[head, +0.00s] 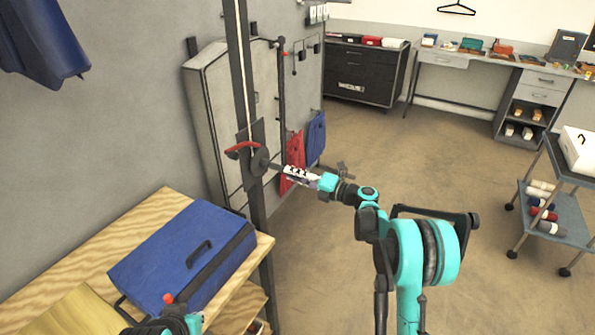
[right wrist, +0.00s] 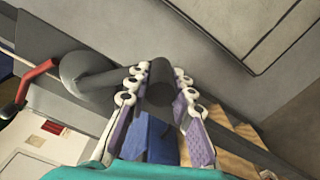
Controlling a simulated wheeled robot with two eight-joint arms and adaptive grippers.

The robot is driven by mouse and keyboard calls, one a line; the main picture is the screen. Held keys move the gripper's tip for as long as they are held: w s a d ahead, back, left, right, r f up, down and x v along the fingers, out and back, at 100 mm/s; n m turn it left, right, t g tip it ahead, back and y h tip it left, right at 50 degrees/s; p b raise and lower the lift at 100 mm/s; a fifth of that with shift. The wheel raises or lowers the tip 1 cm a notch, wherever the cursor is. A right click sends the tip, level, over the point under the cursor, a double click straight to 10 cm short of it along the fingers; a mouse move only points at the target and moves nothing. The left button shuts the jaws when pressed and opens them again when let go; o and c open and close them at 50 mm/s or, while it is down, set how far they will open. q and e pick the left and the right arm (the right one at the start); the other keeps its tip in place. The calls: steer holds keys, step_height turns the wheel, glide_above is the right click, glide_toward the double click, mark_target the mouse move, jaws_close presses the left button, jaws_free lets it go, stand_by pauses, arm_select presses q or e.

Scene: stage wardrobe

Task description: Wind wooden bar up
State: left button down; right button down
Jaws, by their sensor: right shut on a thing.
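A winch with a round dark hub (head: 259,162) is mounted on a tall dark post (head: 240,75) and has a curved red lever (head: 243,147). In the right wrist view the hub (right wrist: 88,75) and red lever (right wrist: 37,80) are at the left. My right gripper (head: 285,170) is at the winch, its fingers shut around the dark cylindrical crank grip (right wrist: 160,82). A pale line runs up the post. I cannot make out the wooden bar in either view. Part of my left arm shows at the bottom left; its gripper does not.
A blue case (head: 180,255) lies on a wooden table (head: 150,210) at the lower left. A blue garment (head: 40,40) hangs at the upper left. A pale cabinet (head: 210,110) stands behind the post. A cart (head: 560,225) is at the right; the middle floor is clear.

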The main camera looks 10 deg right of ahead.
steer(key=shift+s+a+f+m, duration=0.5)
steer(key=shift+a+f+m, duration=0.1)
steer(key=shift+a, duration=0.1)
steer(key=c, duration=1.3)
jaws_free()
steer(key=shift+w+a, duration=0.1)
steer(key=shift+a, duration=0.15)
steer(key=shift+d, duration=0.1)
steer(key=v, duration=1.2)
